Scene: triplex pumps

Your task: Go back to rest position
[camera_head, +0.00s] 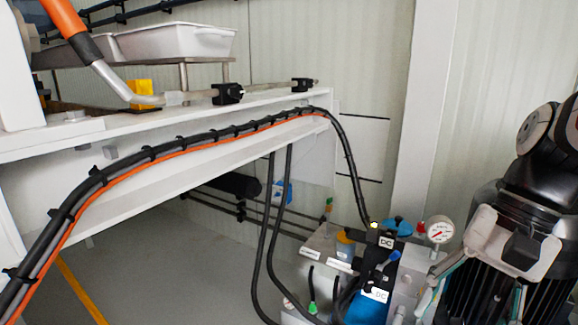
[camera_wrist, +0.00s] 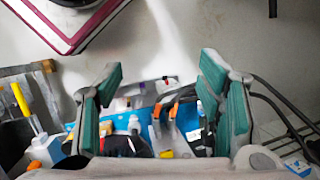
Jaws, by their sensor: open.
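My gripper (camera_wrist: 160,72) is open in the wrist view, its two teal-padded fingers wide apart. Nothing is held between them. Beyond the fingers lies a blue surface (camera_wrist: 185,115) with bottles and small tools, partly hidden by the gripper. In the head view my gripper (camera_head: 482,290) is at the right edge, pointing down, below my dark arm joint. It hangs in front of a black ribbed housing.
A pump block with a pressure gauge (camera_head: 440,230) and a blue valve unit (camera_head: 368,305) stands left of my gripper. Black hoses and an orange cable (camera_head: 190,148) run along a white beam (camera_head: 215,160). White trays (camera_head: 175,42) stand at upper left. Grey floor shows below the beam.

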